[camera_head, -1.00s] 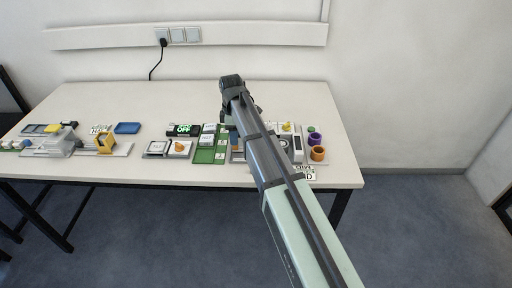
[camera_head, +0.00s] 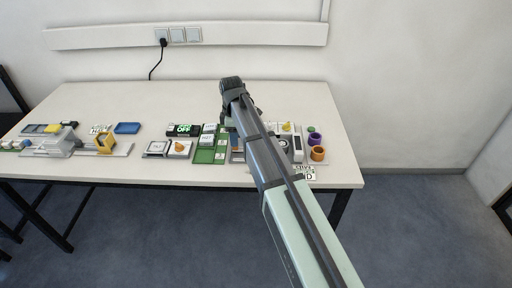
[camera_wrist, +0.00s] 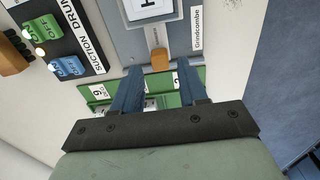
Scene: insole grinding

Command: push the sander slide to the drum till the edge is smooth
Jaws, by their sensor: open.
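My gripper (camera_wrist: 158,68) is open, with its two blue fingers pointing at a grey plate labelled Grindcombe (camera_wrist: 180,44). A tan knob (camera_wrist: 159,59) at the plate's near end shows in the gap between the fingertips. I cannot tell if either finger touches it. A white block with a dark letter (camera_wrist: 150,8) sits farther along the plate, cut off by the top edge. In the head view my arm hides most of the grey station, and a round white part (camera_head: 284,142) shows beside it. The drum and the insole edge cannot be made out.
A dark panel marked SUCTION DRUM (camera_wrist: 82,48), with a green OFF button (camera_wrist: 40,29) and blue button (camera_wrist: 68,67), is at left. A green numbered tray (camera_wrist: 98,92) lies under the fingers. Orange and purple cups (camera_head: 318,153) stand right of the station.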

